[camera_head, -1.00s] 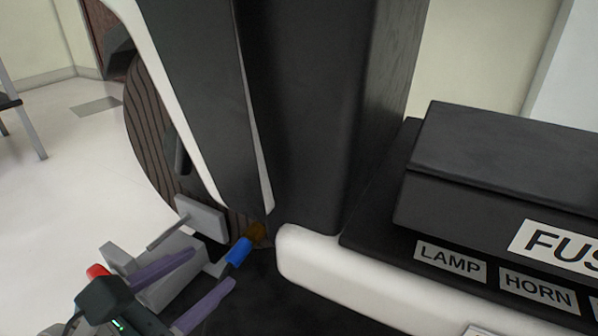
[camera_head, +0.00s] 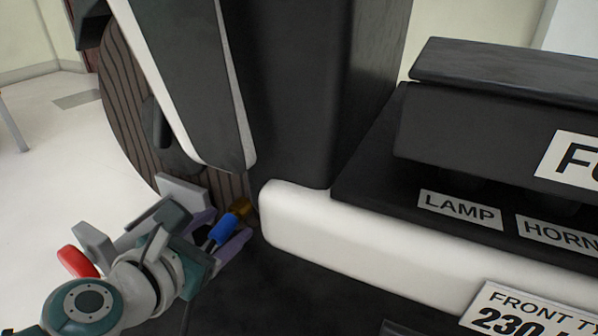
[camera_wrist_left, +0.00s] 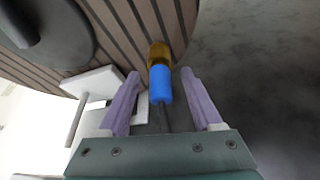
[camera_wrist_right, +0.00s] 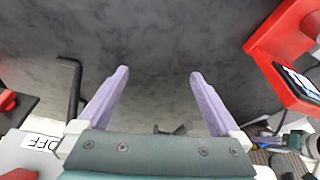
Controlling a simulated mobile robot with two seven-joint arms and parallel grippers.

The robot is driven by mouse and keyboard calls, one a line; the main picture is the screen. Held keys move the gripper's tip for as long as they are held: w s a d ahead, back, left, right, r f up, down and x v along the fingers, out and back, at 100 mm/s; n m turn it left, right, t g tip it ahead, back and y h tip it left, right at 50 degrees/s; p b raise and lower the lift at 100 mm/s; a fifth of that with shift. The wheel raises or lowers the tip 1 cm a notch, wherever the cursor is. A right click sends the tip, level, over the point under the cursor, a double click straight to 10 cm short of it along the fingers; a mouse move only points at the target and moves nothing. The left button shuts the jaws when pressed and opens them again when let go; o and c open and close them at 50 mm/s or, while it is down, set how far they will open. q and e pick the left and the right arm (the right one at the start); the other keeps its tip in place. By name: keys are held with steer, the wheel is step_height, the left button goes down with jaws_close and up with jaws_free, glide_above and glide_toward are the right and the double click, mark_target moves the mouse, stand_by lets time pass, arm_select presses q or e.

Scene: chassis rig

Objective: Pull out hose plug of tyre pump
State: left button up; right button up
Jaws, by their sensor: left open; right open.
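The blue hose plug (camera_head: 224,229) sits against a brass-coloured fitting (camera_head: 241,207) beside the tyre (camera_head: 135,110). In the left wrist view the blue plug (camera_wrist_left: 161,85) lies between the two purple fingers, with the brass fitting (camera_wrist_left: 159,54) just beyond it. My left gripper (camera_head: 222,232) is open around the plug, with a gap on each side. A dark hose runs from the plug back towards my palm. A grey pump body with a handle (camera_head: 92,240) and a red part (camera_head: 77,262) is left of my gripper. My right gripper (camera_wrist_right: 158,75) is open and empty over dark floor.
A black fuse box (camera_head: 480,115) stands at right above LAMP and HORN labels, behind a white rounded edge (camera_head: 350,235). A red frame (camera_wrist_right: 290,60) and a black bent rod (camera_wrist_right: 73,90) flank my right gripper.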

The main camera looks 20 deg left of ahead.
arm_select(q)
jaws_close()
stand_by(0.5)
steer(key=shift+s+f, duration=0.1)
steer(key=shift+s, duration=0.25)
steer(key=shift+s+a+f, duration=0.1)
steer(key=shift+s, duration=0.6)
steer(key=shift+s+f+b, duration=0.15)
steer(key=shift+s+b, duration=0.35)
steer(key=shift+s, duration=0.95)
steer(key=shift+a, duration=0.1)
